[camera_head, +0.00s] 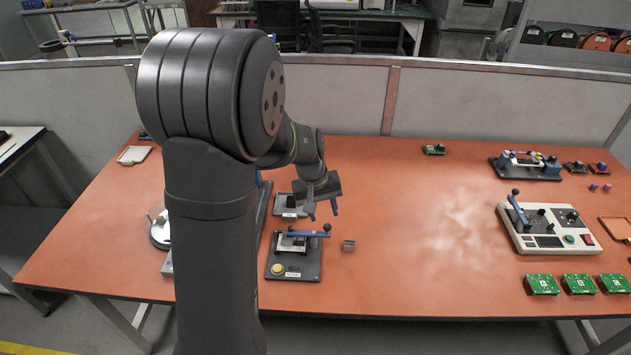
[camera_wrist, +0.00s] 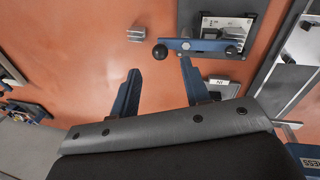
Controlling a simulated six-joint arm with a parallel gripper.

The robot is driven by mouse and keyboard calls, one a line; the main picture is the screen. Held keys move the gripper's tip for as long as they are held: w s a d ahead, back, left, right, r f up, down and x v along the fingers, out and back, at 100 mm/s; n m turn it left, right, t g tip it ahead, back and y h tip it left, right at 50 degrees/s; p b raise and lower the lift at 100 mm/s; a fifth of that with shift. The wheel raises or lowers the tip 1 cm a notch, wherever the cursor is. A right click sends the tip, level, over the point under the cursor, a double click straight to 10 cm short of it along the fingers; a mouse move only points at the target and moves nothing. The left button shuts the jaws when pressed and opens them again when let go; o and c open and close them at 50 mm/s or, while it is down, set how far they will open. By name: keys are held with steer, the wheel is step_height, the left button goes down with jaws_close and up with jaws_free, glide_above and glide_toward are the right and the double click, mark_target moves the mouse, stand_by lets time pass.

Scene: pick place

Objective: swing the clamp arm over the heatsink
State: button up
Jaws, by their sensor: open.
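The fixture (camera_head: 300,269) is a dark plate with a yellow button near the table's front edge. Its blue clamp arm (camera_head: 312,234) lies along the far side and juts past the right edge, ending in a black ball knob. The wrist view also shows the clamp arm (camera_wrist: 200,45), its ball (camera_wrist: 160,52) just beyond my fingertips. A silver and dark part (camera_head: 292,244) sits in the fixture; I cannot tell if it is the heatsink. A small grey block (camera_head: 348,245) lies loose to the right. My gripper (camera_head: 322,210) is open and empty, above and beyond the clamp arm.
A small dark device (camera_head: 289,206) stands behind the fixture. A control box (camera_head: 550,240) with its own blue lever is at the right, with green boards (camera_head: 578,284) in front. The orange tabletop (camera_head: 400,200) between is clear.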

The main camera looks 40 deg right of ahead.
mark_target(327, 225)
step_height(327, 225, up, 12)
steer(key=w+a, duration=0.1)
steer(key=a, duration=0.1)
steer(key=shift+w, duration=0.1)
stand_by(0.5)
steer(key=d+f, duration=0.1)
steer(key=f, duration=0.4)
steer(key=s+d+f, duration=0.1)
steer(key=f, duration=1.1)
steer(key=shift+s+d, duration=0.4)
steer(key=shift+r, duration=0.1)
